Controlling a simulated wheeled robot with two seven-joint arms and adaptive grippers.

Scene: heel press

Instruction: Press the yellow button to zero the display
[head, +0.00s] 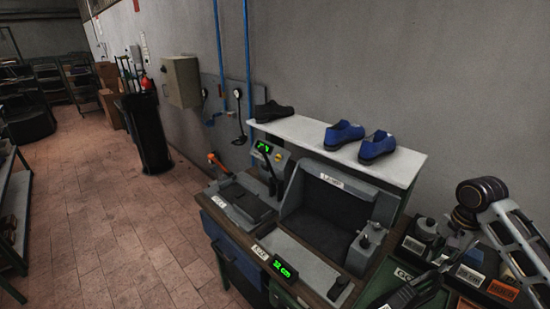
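A control panel (270,157) with a lit green display (263,147) stands at the back left of the heel press (335,205). A small yellowish spot beside that display may be the yellow button (278,157); it is too small to be sure. A second green display (285,269), seeming to read "32 cm", sits at the bench's front edge. My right gripper (408,294) is low at the right front, dark and partly cut off, well apart from the panel. Whether its fingers are open is unclear. My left gripper is out of view.
A white shelf (300,131) behind the press holds a dark shoe (272,111) and blue shoes (343,134). A lever with an orange knob (213,158) rises at the bench's left. Labelled bins (470,275) stand at the right. The tiled floor (110,225) at left is clear.

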